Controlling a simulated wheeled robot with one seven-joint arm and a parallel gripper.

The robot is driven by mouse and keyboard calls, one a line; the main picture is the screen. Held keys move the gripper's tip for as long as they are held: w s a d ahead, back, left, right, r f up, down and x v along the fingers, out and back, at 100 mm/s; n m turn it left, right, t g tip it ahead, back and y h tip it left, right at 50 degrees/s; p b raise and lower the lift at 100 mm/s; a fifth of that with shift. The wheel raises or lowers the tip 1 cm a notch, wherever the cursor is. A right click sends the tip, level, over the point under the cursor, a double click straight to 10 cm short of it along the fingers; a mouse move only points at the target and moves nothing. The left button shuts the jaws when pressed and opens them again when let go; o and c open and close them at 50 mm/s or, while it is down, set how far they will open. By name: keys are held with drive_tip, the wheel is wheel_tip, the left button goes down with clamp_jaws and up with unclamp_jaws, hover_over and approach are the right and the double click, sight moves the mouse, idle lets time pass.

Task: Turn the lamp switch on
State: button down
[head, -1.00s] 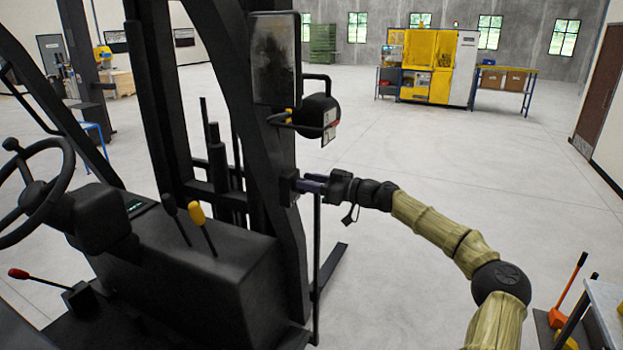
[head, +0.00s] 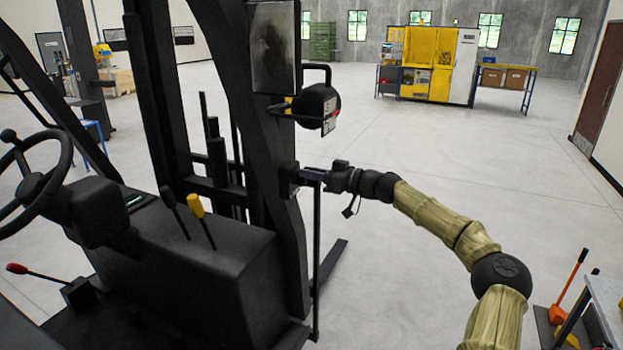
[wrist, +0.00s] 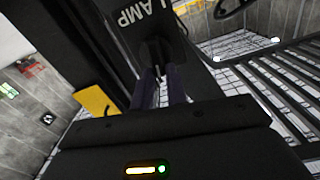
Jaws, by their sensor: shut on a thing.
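A black switch box marked LAMP (wrist: 138,20) is at the top of the wrist view. It also shows in the head view as a small dark box (head: 288,180) on the forklift's front post. My gripper (wrist: 165,82) reaches it from the right in the head view (head: 303,174). Its dark fingers are closed on the switch's black knob (wrist: 153,50), mostly hidden between them. A round black lamp (head: 318,106) hangs on the post above the switch, facing away, so I cannot tell whether it is lit.
The forklift's mirror (head: 274,48), yellow-knobbed lever (head: 195,206) and steering wheel (head: 36,190) lie left of my arm. A thin upright bar (head: 316,260) stands just below my gripper. Open floor (head: 440,150) lies behind and right.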

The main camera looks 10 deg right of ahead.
drive_tip(key=m+b, duration=0.2)
drive_tip(key=m, duration=0.1)
drive_tip(key=m+b, duration=0.1)
drive_tip(key=m, duration=0.1)
drive_tip(key=shift+w+d+f+b, duration=0.25)
drive_tip(key=shift+w+f+b, duration=0.05)
drive_tip(key=shift+w+b, duration=0.1)
drive_tip(key=m, duration=0.2)
drive_tip(key=m+b, duration=0.1)
drive_tip(key=m, duration=0.2)
drive_tip(key=shift+w+d+f, duration=0.15)
drive_tip(key=shift+w+f, duration=0.05)
drive_tip(key=shift+m, duration=0.3)
drive_tip(key=c, duration=1.4)
unclamp_jaws()
drive_tip(key=shift+b, duration=0.3)
drive_tip(key=b+v, duration=0.6)
drive_tip(key=v, duration=1.1)
drive_tip(key=shift+d, duration=0.2)
